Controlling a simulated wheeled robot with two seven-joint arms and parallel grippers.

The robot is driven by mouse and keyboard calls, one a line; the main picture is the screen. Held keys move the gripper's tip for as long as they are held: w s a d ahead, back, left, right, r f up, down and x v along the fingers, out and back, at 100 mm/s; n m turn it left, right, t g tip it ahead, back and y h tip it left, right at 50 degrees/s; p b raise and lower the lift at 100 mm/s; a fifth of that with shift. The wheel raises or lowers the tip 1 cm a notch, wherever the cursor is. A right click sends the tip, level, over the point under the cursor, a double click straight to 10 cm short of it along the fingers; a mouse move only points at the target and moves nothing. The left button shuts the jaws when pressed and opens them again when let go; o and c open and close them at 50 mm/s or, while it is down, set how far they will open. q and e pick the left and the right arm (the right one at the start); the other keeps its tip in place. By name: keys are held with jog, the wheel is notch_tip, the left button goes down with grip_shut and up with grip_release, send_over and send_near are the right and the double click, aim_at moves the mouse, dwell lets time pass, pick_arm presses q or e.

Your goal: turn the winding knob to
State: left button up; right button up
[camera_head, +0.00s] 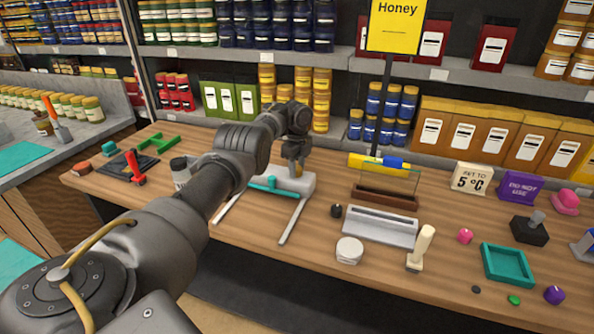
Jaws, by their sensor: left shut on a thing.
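My left gripper (296,167) points down onto a white device (301,184) in the middle of the wooden table. The device has a teal bar (268,186) across its front and two grey rails reaching forward. The fingers are closed at the top of the device, on a small part that is mostly hidden by the gripper. I cannot tell for certain whether this part is the winding knob, or how far it is turned. My left arm covers the table to the left of the device. My right gripper is not in view.
A grey tray (379,227), a white round jar (349,250) and a cream-handled stamp (421,249) stand to the right. Stocked shelves line the back.

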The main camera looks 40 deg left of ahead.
pick_arm(q)
jog(key=m+b, duration=0.1)
jog(key=m, duration=0.2)
jog(key=shift+m, duration=0.4)
jog(key=m, duration=0.3)
jog(key=shift+m+b, duration=0.3)
jog(key=m, duration=0.3)
jog(key=shift+m+b, duration=0.3)
jog(key=m, duration=0.4)
jog(key=shift+b, duration=0.3)
jog(key=m+b, duration=0.1)
jog(key=m, duration=0.1)
jog(key=shift+f+m+b, duration=0.15)
jog(key=shift+m+b, duration=0.2)
jog(key=shift+m, duration=0.05)
jog(key=shift+m+b, duration=0.9)
jog(key=shift+b, duration=0.3)
jog(key=shift+m+b, duration=0.4)
jog(key=shift+b, duration=0.25)
